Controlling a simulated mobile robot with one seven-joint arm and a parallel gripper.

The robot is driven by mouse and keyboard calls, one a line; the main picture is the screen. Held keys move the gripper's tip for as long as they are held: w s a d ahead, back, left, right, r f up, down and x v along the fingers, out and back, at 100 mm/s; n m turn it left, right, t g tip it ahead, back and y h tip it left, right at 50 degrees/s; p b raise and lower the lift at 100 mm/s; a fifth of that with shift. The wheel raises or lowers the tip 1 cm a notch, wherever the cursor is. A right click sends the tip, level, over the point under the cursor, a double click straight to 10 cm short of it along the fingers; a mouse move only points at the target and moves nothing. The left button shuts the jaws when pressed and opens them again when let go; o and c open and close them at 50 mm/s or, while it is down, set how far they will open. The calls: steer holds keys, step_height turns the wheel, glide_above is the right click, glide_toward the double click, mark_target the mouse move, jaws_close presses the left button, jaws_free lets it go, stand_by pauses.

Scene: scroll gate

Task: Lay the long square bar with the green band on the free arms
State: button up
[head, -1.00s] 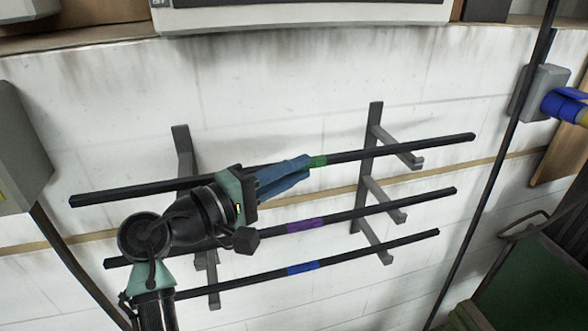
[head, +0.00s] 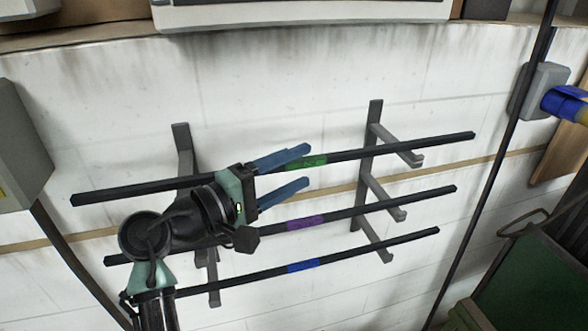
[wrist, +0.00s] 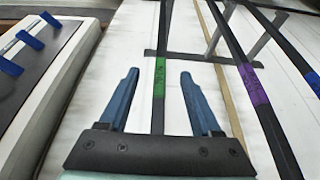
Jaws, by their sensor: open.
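The long dark square bar with the green band (head: 313,161) lies across the top pair of arms of the wall rack, rising slightly to the right. Its green band also shows in the wrist view (wrist: 159,78), between the two fingers. My gripper (head: 308,166) is open, its blue fingers apart just left of the green band. In the wrist view my gripper (wrist: 159,73) has clear space between each finger and the bar. The top right arm (head: 402,152) is under the bar. The top left arm is mostly hidden behind the bar and my wrist.
Bars with a purple band (head: 305,223) and a blue band (head: 303,267) lie on the arms below. Two grey uprights (head: 372,150) hold the arms on the white wall. A thin dark pole (head: 497,165) stands at the right, near a grey box with a blue plug (head: 562,102).

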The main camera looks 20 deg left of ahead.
steer(key=s+d+p, duration=0.4)
steer(key=s+d, duration=0.3)
steer(key=s, duration=0.3)
steer(key=shift+s+d, duration=0.15)
steer(key=shift+s, duration=0.25)
stand_by(0.9)
stand_by(0.4)
